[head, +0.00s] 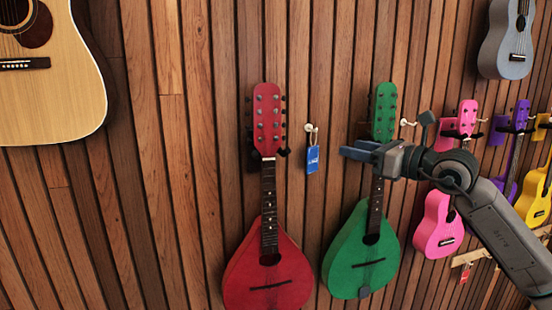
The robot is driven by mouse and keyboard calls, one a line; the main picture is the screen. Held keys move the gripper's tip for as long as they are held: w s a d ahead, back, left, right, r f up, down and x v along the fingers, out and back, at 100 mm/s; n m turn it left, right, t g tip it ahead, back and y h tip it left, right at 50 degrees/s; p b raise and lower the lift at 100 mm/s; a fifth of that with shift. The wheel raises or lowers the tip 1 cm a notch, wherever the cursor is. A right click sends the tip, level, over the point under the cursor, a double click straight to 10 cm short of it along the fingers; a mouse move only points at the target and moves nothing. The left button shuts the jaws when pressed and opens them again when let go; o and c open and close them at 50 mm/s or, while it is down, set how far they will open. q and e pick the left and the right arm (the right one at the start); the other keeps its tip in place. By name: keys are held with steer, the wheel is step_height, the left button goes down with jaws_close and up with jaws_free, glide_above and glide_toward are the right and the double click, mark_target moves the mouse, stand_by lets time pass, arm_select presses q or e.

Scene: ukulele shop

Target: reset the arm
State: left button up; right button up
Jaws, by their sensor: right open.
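My right arm comes in from the right side of the head view. Its gripper (357,150) is open and empty, pointing left in front of the neck of the green mandolin-shaped instrument (352,262). It hides part of that neck, just below the headstock. I cannot tell how far the gripper is from the instrument. My left gripper is not in view.
A red mandolin-shaped instrument (268,270) hangs left of the green one on a wooden slat wall (150,200). A blue tag (313,158) hangs between them. Pink (438,225), purple (514,155) and yellow (535,198) ukuleles, a grey ukulele (507,45) and a guitar (50,95) hang around.

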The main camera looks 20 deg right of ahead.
steer(key=s+a+f+m+t+y, duration=0.4)
steer(key=a+f+m+y, duration=0.15)
steer(key=a+m, duration=0.25)
steer(key=s+d+f+m+g+h, duration=0.2)
steer(key=s+f+m+h, duration=0.1)
steer(key=f+m+h, duration=0.55)
steer(key=s+d+f+m+g+h, duration=0.1)
steer(key=s+d+f+m+h, duration=0.3)
steer(key=f+m, duration=0.7)
steer(key=s+d+f+m+g+h, duration=0.1)
steer(key=s+f+m+g+h, duration=0.1)
steer(key=f+m+h, duration=0.7)
steer(key=s+a+f+m+g+y, duration=0.2)
steer(key=s+a+f+g+y, duration=0.3)
steer(key=s+f, duration=0.45)
steer(key=s+a+f+m+g+y, duration=0.2)
steer(key=s+a+f+g, duration=0.4)
steer(key=s+f, duration=0.4)
steer(key=s+d+f+g, duration=0.1)
steer(key=d+f, duration=0.1)
steer(key=f, duration=1.3)
steer(key=s+d+f+g, duration=0.1)
steer(key=f, duration=1.4)
steer(key=s+d+f, duration=0.1)
steer(key=s+f, duration=1.6)
steer(key=f, duration=0.1)
steer(key=shift+s+g, duration=0.35)
steer(key=shift+g, duration=0.05)
steer(key=shift+d+m, duration=0.1)
steer(key=shift+m, duration=0.15)
